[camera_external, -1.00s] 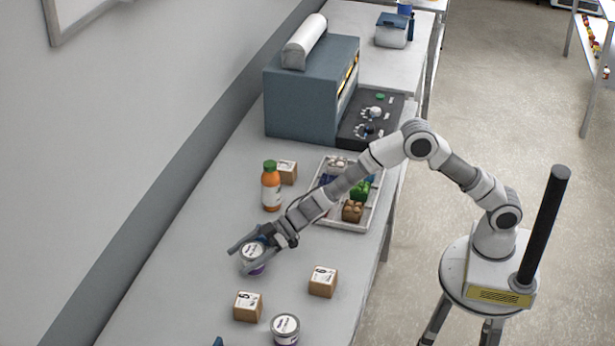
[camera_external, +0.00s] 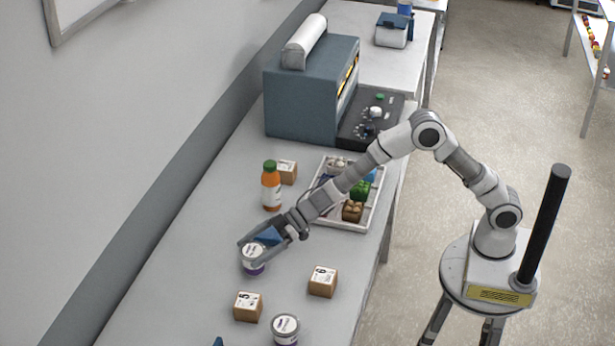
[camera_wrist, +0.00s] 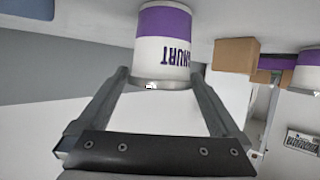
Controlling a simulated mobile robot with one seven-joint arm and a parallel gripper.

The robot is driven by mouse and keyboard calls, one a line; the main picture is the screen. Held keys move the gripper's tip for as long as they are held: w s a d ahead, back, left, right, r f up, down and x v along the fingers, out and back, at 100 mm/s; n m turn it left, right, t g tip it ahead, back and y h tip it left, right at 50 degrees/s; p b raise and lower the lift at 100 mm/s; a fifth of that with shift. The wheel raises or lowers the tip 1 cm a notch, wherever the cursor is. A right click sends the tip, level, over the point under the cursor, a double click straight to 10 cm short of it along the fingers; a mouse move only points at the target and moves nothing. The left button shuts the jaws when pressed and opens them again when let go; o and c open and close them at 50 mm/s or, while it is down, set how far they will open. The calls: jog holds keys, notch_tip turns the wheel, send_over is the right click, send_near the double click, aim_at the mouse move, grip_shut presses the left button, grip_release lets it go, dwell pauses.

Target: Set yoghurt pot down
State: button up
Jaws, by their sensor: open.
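A white and purple yoghurt pot (camera_external: 252,258) stands on the grey worktop, left of the box marked 6. My gripper (camera_external: 256,249) is at the pot with its fingers apart. In the wrist view the pot (camera_wrist: 163,45) appears upside down, ahead of and between the two open fingers (camera_wrist: 160,85), with a visible gap on each side. Its lid faces the gripper. A second yoghurt pot (camera_external: 285,328) stands near the front of the worktop; a similar pot (camera_wrist: 308,70) shows at the right in the wrist view.
Cardboard boxes marked 5 (camera_external: 248,306) and 6 (camera_external: 322,281) stand near the pot. An orange bottle (camera_external: 271,186) and another box (camera_external: 287,172) stand behind. A white tray (camera_external: 345,222) of small items lies right of them. The worktop left of the pot is clear.

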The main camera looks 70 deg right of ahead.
jog(key=s+d+r+m+h, duration=0.25)
jog(key=s+d+r, duration=0.25)
jog(key=d, duration=0.3)
jog(key=s+d+r+m+t+h, duration=0.1)
jog(key=s+d+r+h, duration=0.4)
jog(key=d, duration=0.4)
jog(key=s+d+r+m+h, duration=0.2)
jog(key=s+d+r, duration=0.35)
jog(key=d, duration=0.25)
jog(key=s+d+f+m+g, duration=0.1)
jog(key=s+d+g, duration=0.1)
jog(key=s, duration=1.1)
jog(key=s+d+f+m+g, duration=0.1)
jog(key=s+d+m+g, duration=0.1)
jog(key=s, duration=1.1)
jog(key=shift+s+d+f+g+p, duration=0.2)
jog(key=shift+s+f+g+p, duration=0.1)
jog(key=shift+f+g+p, duration=0.15)
jog(key=shift+r+m, duration=0.1)
jog(key=shift+m, duration=0.15)
notch_tip(320, 180, up, 8)
jog(key=p, duration=0.8)
